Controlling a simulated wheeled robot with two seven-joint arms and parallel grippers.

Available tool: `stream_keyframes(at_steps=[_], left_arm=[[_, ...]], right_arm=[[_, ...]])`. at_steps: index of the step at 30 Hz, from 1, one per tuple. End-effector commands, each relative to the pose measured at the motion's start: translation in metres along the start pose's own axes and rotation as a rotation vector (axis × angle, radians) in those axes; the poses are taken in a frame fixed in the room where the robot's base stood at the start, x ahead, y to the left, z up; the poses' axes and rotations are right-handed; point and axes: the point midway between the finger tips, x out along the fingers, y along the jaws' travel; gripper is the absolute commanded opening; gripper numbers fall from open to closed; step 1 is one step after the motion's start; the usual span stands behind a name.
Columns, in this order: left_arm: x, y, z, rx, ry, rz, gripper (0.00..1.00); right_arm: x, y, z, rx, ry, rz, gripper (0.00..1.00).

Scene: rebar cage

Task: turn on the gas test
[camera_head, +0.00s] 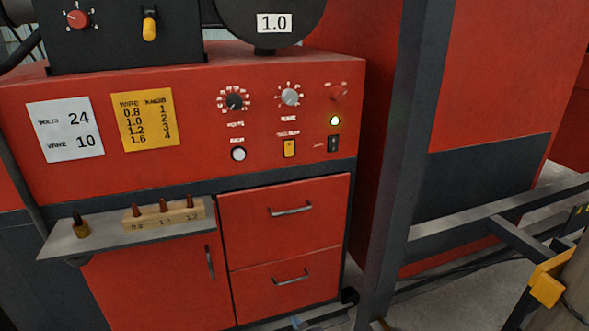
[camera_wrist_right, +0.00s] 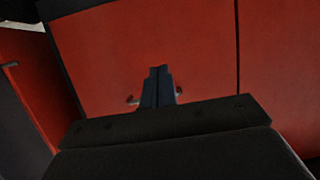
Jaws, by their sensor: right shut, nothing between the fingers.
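The red machine's front panel (camera_head: 190,125) shows in the head view. A yellow rocker switch (camera_head: 290,148) sits below the grey knob; the small label above it seems to read gas test, but is blurred. I cannot tell which way the rocker is set. My right gripper (camera_wrist_right: 160,75) is shut and empty in the right wrist view, in front of a red panel. A handle partly shows on both sides of its fingers. I cannot make out its fingertips in the head view. My left gripper is not in view.
A shelf (camera_head: 60,245) with contact tips juts out at lower left. A dark upright post (camera_head: 398,160) stands to the right of the machine.

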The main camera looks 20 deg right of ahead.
Motion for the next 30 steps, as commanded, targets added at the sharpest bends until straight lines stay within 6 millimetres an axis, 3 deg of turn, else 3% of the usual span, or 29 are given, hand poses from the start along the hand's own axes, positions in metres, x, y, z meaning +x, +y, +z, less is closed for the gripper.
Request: stream_keyframes(at_steps=[1, 7, 12, 15, 18, 21, 25, 30], left_arm=[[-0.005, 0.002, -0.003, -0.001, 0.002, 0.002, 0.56], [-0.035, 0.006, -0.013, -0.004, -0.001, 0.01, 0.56], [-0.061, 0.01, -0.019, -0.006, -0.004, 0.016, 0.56], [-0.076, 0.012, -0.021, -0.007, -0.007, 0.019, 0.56], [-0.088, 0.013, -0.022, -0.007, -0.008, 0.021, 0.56], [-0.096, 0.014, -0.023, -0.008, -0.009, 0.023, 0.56], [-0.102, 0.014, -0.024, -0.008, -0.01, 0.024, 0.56], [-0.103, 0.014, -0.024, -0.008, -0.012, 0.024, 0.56]], right_arm=[[0.003, 0.004, -0.038, 0.002, 0.079, 0.005, 0.0], [-0.013, 0.019, -0.179, 0.01, 0.381, 0.025, 0.0], [-0.053, 0.031, -0.291, 0.011, 0.641, 0.04, 0.0], [-0.082, 0.036, -0.343, 0.009, 0.775, 0.048, 0.0], [-0.109, 0.04, -0.382, 0.007, 0.881, 0.053, 0.0], [-0.129, 0.042, -0.406, 0.005, 0.954, 0.057, 0.0], [-0.142, 0.044, -0.421, 0.004, 0.999, 0.059, 0.0], [-0.144, 0.044, -0.423, 0.004, 1.007, 0.059, 0.0]])
